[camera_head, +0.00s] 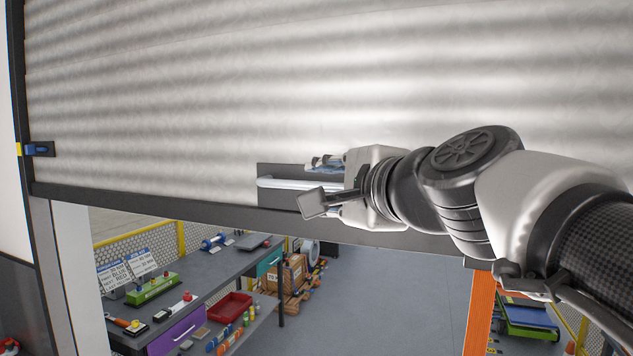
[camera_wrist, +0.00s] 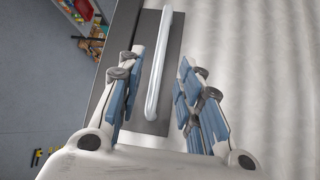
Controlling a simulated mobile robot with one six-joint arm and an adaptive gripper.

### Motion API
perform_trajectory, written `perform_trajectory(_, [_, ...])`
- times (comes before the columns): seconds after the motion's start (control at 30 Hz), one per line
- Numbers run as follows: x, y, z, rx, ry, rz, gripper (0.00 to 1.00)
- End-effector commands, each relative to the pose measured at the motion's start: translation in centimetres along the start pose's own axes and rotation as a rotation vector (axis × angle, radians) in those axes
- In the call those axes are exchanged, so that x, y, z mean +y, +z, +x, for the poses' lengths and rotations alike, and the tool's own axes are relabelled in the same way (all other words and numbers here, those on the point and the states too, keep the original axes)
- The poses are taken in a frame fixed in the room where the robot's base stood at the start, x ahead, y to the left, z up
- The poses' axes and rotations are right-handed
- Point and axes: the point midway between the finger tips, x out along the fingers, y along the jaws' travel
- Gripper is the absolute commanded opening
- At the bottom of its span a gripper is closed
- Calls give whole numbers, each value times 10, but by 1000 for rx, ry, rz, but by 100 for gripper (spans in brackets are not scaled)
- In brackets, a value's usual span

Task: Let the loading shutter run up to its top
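The loading shutter (camera_head: 160,110) is a pale ribbed curtain filling the upper part of the head view. Its dark bottom rail (camera_head: 140,202) hangs above an open gap. A white bar handle (camera_head: 285,183) sits on a dark plate (camera_head: 268,197) low on the shutter. My gripper (camera_head: 320,183) is at the right part of the handle. In the wrist view the handle (camera_wrist: 165,65) runs between the blue-padded fingers of my gripper (camera_wrist: 162,62). The fingers are spread, with a visible gap on both sides of the bar.
A blue latch (camera_head: 38,149) with a yellow end sits on the left frame post (camera_head: 20,110). Beneath the shutter stand a grey workbench (camera_head: 200,275) with tools and a purple drawer, cardboard boxes (camera_head: 287,272), and an orange post (camera_head: 480,310). The grey floor (camera_head: 390,300) between is clear.

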Motion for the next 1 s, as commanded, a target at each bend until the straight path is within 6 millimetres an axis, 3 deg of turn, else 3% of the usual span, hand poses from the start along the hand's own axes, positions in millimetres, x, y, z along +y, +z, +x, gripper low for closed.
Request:
perform_trajectory(0.2, [0, 0, 49, -1, 3, -1, 33])
perform_trajectory(0.4, [0, 0, 78, -1, 2, -2, 33])
perform_trajectory(0.6, [0, 0, 90, 1, -1, -2, 33])
perform_trajectory(0.87, [0, 0, 90, 1, 0, -2, 33])
perform_trajectory(1.0, [0, 0, 90, 1, 0, -2, 24])
